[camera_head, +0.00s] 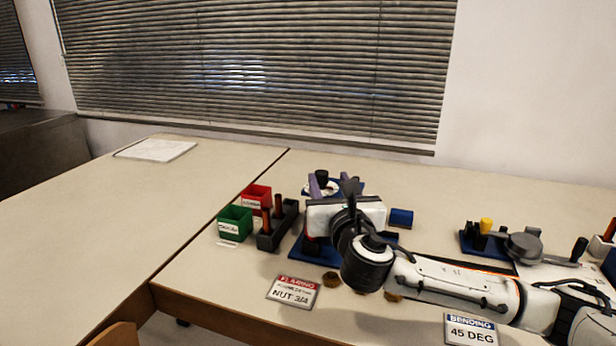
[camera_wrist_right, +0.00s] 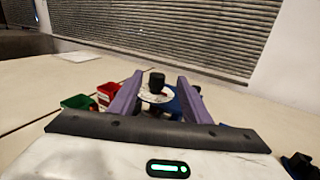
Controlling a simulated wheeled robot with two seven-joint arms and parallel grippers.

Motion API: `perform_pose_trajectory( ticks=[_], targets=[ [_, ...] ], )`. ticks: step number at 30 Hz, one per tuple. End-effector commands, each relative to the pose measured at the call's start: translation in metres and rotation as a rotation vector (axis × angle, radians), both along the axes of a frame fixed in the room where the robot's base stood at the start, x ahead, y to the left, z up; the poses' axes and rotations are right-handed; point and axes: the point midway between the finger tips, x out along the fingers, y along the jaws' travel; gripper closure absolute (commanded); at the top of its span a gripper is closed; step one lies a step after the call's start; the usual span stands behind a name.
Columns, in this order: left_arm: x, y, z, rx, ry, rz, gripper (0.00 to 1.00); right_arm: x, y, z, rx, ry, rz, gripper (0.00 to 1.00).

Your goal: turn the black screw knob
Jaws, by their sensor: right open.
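The black screw knob (camera_head: 321,176) stands on top of a white dial on the blue rig, partly hidden behind my right gripper in the head view. In the right wrist view the knob (camera_wrist_right: 157,82) is upright above the white dial (camera_wrist_right: 156,96), between the two purple fingers and beyond them or near their tips. My right gripper (camera_wrist_right: 158,85) is open, with a finger on each side of the knob and gaps to both. In the head view my right gripper (camera_head: 323,184) covers much of the blue base (camera_head: 312,252). My left gripper is not in view.
Green (camera_head: 235,222) and red (camera_head: 256,196) bins and a dark holder (camera_head: 279,228) stand left of the rig. A flaring sign (camera_head: 293,291) and brass nuts (camera_head: 331,279) lie in front. A bending tool (camera_head: 523,245) stands right. The left tabletop is mostly clear.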

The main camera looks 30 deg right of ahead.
Motion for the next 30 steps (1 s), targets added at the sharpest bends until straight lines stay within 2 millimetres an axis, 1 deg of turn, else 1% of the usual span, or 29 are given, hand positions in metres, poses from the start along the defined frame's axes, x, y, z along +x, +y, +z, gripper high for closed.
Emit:
perform_pose_trajectory(
  ticks=[1, 5, 8, 15, 21, 25, 30],
  targets=[
    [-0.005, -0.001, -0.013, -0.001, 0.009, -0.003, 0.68, 0.0, 0.0, -0.012, -0.003, -0.001, 0.0, 0.56],
    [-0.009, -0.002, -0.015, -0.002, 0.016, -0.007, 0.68, 0.004, -0.002, -0.014, -0.005, -0.001, -0.001, 0.56],
    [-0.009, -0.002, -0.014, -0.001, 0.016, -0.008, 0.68, 0.013, -0.006, -0.013, -0.004, -0.003, -0.002, 0.56],
    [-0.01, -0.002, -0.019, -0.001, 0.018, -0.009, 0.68, 0.054, -0.024, -0.013, -0.001, -0.002, -0.004, 0.56],
    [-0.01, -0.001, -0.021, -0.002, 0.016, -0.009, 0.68, 0.082, -0.035, -0.013, -0.002, -0.001, -0.002, 0.56],
    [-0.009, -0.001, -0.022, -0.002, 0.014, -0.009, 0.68, 0.092, -0.039, -0.013, -0.001, -0.001, -0.001, 0.56],
    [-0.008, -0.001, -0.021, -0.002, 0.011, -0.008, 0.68, 0.096, -0.04, -0.013, -0.001, -0.001, -0.001, 0.56]
  ],
)
